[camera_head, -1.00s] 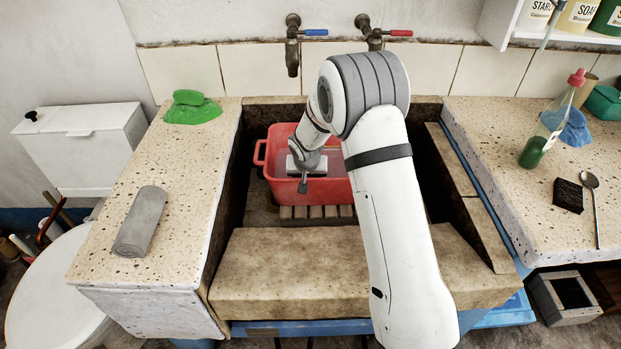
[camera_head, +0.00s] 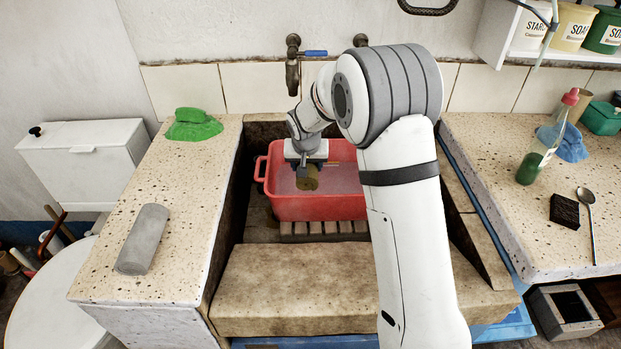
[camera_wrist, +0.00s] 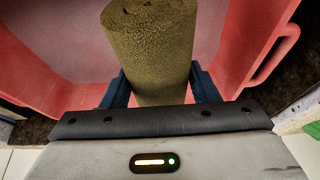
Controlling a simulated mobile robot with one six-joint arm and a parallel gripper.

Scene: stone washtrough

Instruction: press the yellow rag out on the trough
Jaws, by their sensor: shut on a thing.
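The yellow rag is a dark, olive-yellow roll (camera_head: 308,179), held over the red basin (camera_head: 300,208). It fills the wrist view (camera_wrist: 150,45) between the two dark fingers. My gripper (camera_head: 306,166) is shut around the roll's near part, and the wrist view shows the fingers on both sides (camera_wrist: 160,88). The basin holds cloudy water and stands on slats inside the stone trough. The trough's broad front slab (camera_head: 300,280) is bare. My arm hides the trough's right part.
On the left ledge lie a grey roll (camera_head: 142,238) and a crumpled green cloth (camera_head: 193,125). The right counter has a bottle (camera_head: 545,140), a blue cloth (camera_head: 565,143), a dark block (camera_head: 564,210) and a spoon (camera_head: 588,215). Taps (camera_head: 293,65) jut from the back wall.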

